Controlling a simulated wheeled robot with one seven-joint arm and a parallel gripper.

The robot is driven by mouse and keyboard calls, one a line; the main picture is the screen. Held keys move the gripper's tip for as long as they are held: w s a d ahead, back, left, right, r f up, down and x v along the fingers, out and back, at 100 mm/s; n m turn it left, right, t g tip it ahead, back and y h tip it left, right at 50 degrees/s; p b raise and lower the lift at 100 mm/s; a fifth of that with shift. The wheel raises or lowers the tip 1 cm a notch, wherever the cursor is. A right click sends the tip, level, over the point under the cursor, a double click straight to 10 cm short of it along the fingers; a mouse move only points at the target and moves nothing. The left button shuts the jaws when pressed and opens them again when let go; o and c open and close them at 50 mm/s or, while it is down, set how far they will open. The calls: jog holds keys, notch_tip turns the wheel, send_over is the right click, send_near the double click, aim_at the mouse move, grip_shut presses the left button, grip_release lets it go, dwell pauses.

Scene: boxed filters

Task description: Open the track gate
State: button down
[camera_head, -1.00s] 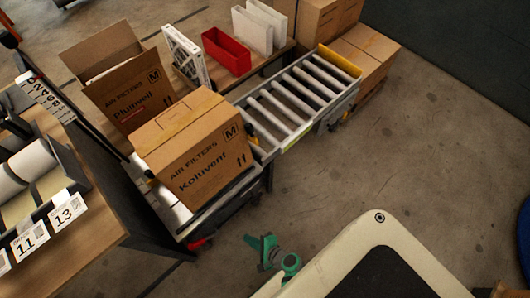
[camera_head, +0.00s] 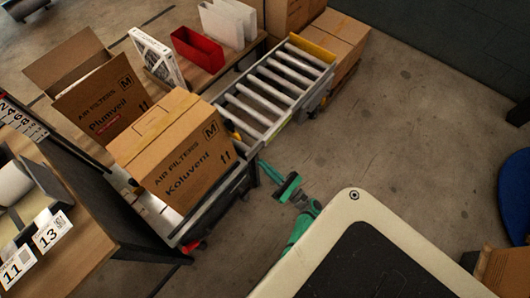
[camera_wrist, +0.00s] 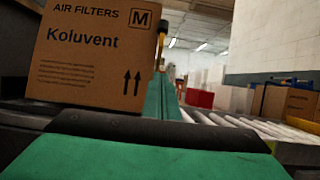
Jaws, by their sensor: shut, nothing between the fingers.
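The roller track (camera_head: 275,92) runs from the boxed cart up to a yellow end plate (camera_head: 313,49). A small yellow-orange part (camera_head: 236,136) shows where the cart meets the rollers; I cannot tell whether it belongs to the gate. My green gripper (camera_head: 267,172) is shut and empty, beside the track's near side at this junction. It also shows in the wrist view (camera_wrist: 160,100). The Koluvent box (camera_head: 178,150) sits on the cart, left of my gripper. Whether gripper and gate touch is unclear.
A numbered bench (camera_head: 75,235) is at left. Floor right of the track is clear.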

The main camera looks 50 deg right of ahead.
jog(key=w+r, duration=0.6)
jog(key=w, duration=0.2)
jog(key=shift+a, duration=0.35)
jog(key=shift+r, duration=0.15)
